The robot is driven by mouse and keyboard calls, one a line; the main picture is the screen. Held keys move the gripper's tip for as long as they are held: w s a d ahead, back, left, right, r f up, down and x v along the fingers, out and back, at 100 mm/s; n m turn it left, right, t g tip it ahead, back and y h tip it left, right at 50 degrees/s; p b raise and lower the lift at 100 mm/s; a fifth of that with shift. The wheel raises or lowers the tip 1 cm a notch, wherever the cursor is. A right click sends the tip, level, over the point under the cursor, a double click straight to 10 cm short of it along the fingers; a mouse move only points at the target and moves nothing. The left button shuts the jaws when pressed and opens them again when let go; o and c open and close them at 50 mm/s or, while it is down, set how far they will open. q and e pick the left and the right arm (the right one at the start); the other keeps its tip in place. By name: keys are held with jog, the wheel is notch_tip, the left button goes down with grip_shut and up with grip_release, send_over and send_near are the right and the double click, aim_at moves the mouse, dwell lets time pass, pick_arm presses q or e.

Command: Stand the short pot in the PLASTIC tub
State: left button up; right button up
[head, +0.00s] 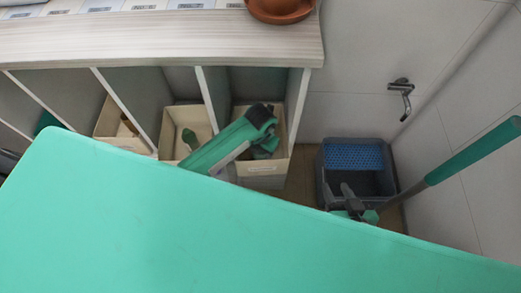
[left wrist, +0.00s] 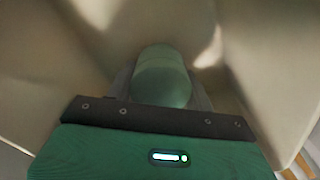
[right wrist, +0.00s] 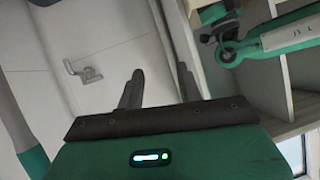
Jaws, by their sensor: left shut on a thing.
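My left gripper (head: 263,153) reaches down into the right-hand cream tub (head: 262,169) of the shelf row. In the left wrist view, it is shut on a rounded green thing (left wrist: 163,75), which I take for the short pot, inside the tub's pale walls. Whether the pot touches the tub floor cannot be told. The middle cream tub (head: 168,139) holds another small green item (head: 189,138). A third tub (head: 104,126) stands further left. I cannot read the tub labels. My right gripper (right wrist: 158,85) is open and empty; in the head view it is above the grey bucket.
A grey bucket with a blue perforated insert (head: 353,157) stands right of the shelf. Upright dividers (head: 207,103) separate the bays under a pale wooden top (head: 160,39). A brown bowl (head: 280,8) sits on top. A metal handle (head: 402,92) juts from the wall.

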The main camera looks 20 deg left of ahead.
pick_arm(q)
jog(key=shift+f, duration=0.15)
jog(key=o, duration=1)
jog(key=shift+c, duration=0.2)
pick_arm(e)
jog(key=shift+a, duration=0.15)
pick_arm(q)
notch_tip(320, 180, up, 11)
jog(key=p, duration=0.2)
jog(key=shift+p, duration=0.35)
jog(key=shift+r, duration=0.7)
pick_arm(e)
jog(key=shift+s+d+g+h, duration=0.4)
jog(key=shift+d+g, duration=0.25)
jog(key=shift+d, duration=0.3)
jog(key=shift+s+d+g+h, duration=0.35)
jog(key=shift+d+g, duration=0.25)
jog(key=shift+d, duration=0.3)
jog(key=shift+s+d+g+h, duration=0.3)
jog(key=shift+d+g+h, duration=0.25)
jog(key=shift+d, duration=0.4)
jog(key=shift+f, duration=0.1)
